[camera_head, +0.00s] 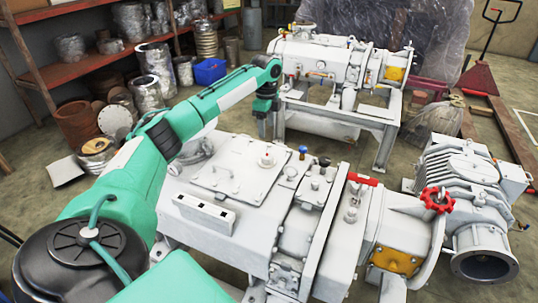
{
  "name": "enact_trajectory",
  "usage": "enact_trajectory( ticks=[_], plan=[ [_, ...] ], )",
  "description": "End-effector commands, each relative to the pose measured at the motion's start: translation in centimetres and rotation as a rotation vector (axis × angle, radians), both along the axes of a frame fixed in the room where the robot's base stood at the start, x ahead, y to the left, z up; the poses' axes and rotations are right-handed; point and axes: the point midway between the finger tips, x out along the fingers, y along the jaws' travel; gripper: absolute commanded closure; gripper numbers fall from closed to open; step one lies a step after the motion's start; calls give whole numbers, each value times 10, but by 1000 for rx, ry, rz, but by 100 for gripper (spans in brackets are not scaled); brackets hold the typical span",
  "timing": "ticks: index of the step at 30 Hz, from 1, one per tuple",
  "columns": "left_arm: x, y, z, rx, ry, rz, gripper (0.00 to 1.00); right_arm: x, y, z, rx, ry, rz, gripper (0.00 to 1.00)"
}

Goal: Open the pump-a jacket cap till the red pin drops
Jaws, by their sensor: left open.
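A large white screw vacuum pump (235,225) fills the near middle; I see no label telling which pump is pump-a. On its flat top plate stands a small round cap with a red pin (267,160) at its top. Whether the pin is up or down is too small to tell. My left gripper (263,130) points down behind the pump's back edge, above and beyond the cap, apart from it. It is open, and I see nothing held in it. My right gripper is not in view.
The near pump also carries a red lever (362,179), a red handwheel (437,199) and a blue knob (303,150). A second white pump (325,62) stands on a frame behind. Shelves (70,72) with metal parts line the left.

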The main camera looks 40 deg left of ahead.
Motion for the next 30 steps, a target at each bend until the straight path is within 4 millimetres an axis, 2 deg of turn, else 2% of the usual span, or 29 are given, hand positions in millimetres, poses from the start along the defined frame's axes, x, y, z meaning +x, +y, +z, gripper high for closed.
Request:
enact_trajectory(
  ticks=[12,18,23,30],
  plan=[
    [-1,-1,-84,0,5,0,41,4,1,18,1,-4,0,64],
    [-1,-1,-115,0,2,0,41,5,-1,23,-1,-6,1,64],
    [0,-1,-126,2,2,0,41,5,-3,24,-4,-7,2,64],
    [0,-1,-128,1,0,0,41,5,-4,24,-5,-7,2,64]
  ],
)
